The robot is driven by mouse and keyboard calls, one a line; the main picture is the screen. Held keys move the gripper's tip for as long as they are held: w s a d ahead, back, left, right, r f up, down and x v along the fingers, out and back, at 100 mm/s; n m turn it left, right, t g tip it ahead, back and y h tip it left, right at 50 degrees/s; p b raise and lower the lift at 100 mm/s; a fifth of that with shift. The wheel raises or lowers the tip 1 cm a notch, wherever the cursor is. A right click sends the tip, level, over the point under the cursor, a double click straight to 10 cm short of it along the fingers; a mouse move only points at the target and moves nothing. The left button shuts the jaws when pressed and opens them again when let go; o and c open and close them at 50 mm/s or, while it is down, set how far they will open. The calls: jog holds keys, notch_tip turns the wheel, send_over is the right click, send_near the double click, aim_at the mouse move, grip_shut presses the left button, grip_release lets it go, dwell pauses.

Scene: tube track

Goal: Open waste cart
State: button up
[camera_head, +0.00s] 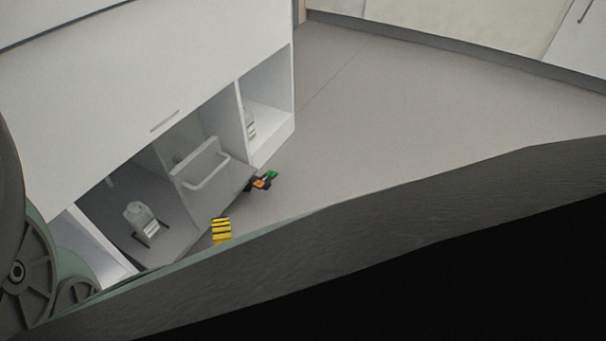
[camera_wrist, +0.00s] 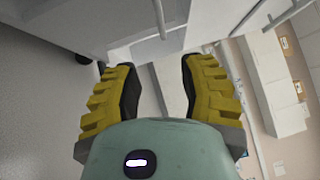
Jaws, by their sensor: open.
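The waste cart appears to be the grey-white unit with a bar handle (camera_head: 207,178) in the open bay under the white cabinet in the head view. A pale bar (camera_wrist: 160,18), likely the handle, shows just beyond the fingertips. In the head view only a yellow finger (camera_head: 221,230) shows, below the cart; the rest is hidden.
The white cabinet (camera_head: 130,110) rises above the bay. Grey floor (camera_head: 390,110) to the right is clear. A dark grey edge crosses the foreground.

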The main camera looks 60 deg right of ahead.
aim_at(215, 171)
jog(key=shift+b+x, duration=4)
jog(key=shift+x, duration=3.8)
jog(key=shift+r, duration=0.2)
grip_shut()
jog(key=shift+a, duration=0.1)
